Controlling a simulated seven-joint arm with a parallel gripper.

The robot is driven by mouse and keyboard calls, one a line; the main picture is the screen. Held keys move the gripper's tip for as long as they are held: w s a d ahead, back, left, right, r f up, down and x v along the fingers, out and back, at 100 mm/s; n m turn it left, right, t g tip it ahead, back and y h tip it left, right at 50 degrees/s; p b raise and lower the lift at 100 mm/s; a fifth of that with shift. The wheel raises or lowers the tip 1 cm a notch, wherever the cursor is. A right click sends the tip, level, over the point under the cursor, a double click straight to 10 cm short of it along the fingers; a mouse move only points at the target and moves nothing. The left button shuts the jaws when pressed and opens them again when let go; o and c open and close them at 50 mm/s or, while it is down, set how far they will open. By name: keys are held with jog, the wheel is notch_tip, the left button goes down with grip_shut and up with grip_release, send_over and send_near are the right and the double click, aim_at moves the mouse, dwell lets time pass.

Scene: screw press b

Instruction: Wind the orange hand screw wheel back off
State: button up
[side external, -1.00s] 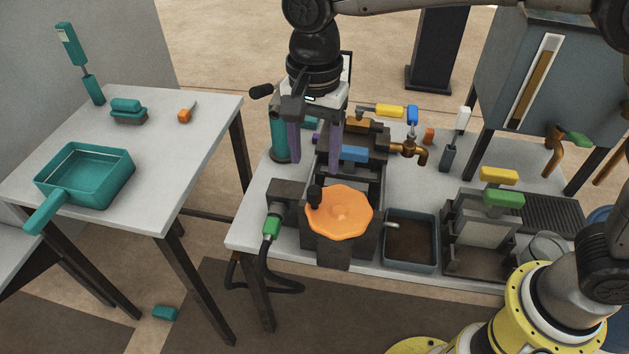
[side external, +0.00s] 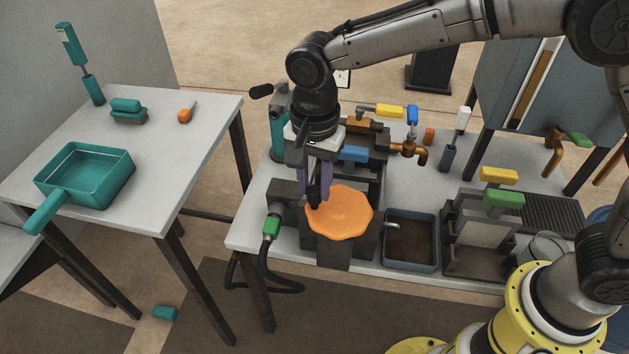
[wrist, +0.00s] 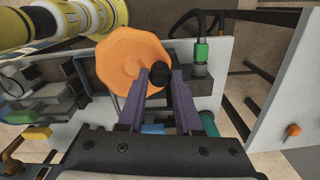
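The orange hand screw wheel (side external: 339,213) lies flat on top of the dark press at the front of the bench. It also shows in the wrist view (wrist: 125,65). A black upright knob (wrist: 158,73) stands at the wheel's edge, on its left side in the side view. My gripper (wrist: 160,75) is down at this knob, with one purple finger on each side. The fingers appear shut on the knob, with no clear gap. In the side view, the fingers (side external: 318,187) partly hide the knob and the press behind the wheel.
A hose with a green fitting (side external: 271,227) is left of the wheel. A dark tray (side external: 411,263) is to the right.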

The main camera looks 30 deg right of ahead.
grip_shut()
jog(key=shift+a, duration=0.1)
